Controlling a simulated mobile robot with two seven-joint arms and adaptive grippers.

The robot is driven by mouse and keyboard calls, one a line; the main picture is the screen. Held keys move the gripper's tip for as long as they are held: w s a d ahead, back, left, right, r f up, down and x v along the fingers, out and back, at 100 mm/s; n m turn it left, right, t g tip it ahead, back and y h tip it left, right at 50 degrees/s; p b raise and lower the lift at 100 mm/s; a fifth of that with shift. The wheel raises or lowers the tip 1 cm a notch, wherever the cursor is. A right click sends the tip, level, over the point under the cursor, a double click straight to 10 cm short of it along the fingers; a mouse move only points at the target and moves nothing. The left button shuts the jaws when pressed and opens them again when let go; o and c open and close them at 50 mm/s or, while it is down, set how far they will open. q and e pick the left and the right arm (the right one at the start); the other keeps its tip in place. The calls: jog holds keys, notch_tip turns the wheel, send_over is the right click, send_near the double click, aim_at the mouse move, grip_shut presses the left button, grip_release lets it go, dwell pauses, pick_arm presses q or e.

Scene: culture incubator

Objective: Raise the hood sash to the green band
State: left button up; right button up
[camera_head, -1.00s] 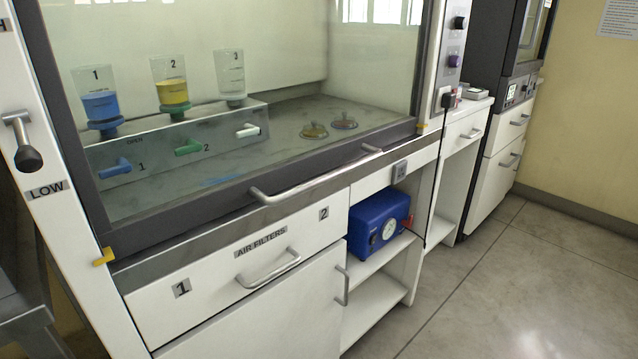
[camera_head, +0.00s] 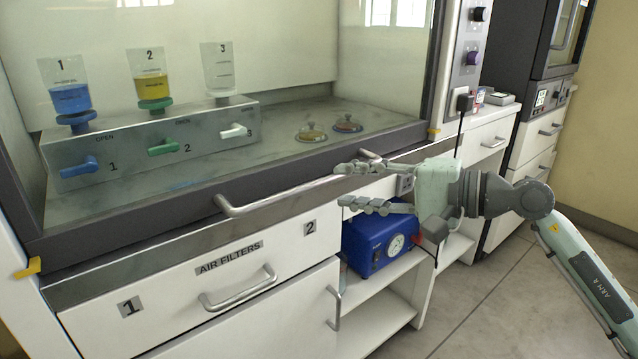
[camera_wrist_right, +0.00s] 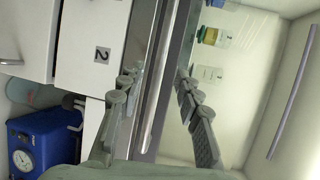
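The hood sash is a glass pane with a dark grey bottom frame (camera_head: 130,219). It sits low, its frame just above the steel front edge of the hood. A long silver bar handle (camera_head: 270,200) runs along this frame. My right gripper (camera_head: 343,185) comes in from the right at the handle's right part, with its fingers spread, one higher and one lower. In the right wrist view the open fingers (camera_wrist_right: 155,92) point toward the sash frame and handle strip, which runs between them. I cannot tell if they touch it. No green band shows. My left gripper is out of view.
Drawers with a handle (camera_head: 238,296) lie below the hood. A blue pump (camera_head: 375,240) stands on the shelf under my right gripper. Yellow markers sit at the left (camera_head: 28,267) and right (camera_head: 433,133) posts. Several labelled bottles and valves are behind the glass.

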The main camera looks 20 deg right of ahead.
aim_at(324, 183)
jog(key=p+x, duration=0.1)
jog(key=x, duration=0.4)
jog(key=shift+w+a+r, duration=0.15)
jog(key=shift+w+a+f+p, duration=0.25)
jog(key=shift+w+a+p, duration=0.05)
jog(key=shift+w+a, duration=0.1)
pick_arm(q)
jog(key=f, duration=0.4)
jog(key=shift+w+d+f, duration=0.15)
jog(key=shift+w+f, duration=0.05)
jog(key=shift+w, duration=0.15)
pick_arm(e)
grip_shut()
